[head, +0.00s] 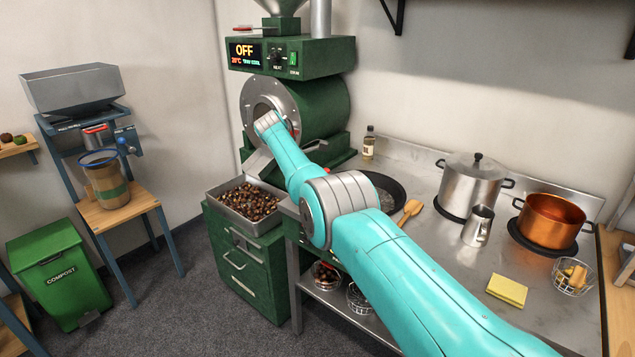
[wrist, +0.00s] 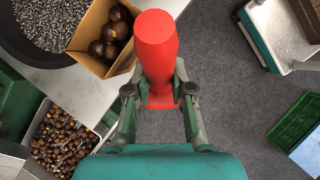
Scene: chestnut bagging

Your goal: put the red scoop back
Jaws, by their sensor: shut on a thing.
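The red scoop (wrist: 155,50) shows in the wrist view as a smooth red handle-like shape, upright in the picture. My gripper (wrist: 160,97) is shut on its narrow lower part, with one finger on each side. The scoop's far end cannot be made out. In the head view my arm reaches toward the green roaster (head: 320,110), and the gripper and scoop are hidden behind the arm.
A tan open box (wrist: 88,62) with several chestnuts is just left of the scoop, by a dark pan (wrist: 25,58). The chestnut tray (head: 243,228) sits below the roaster.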

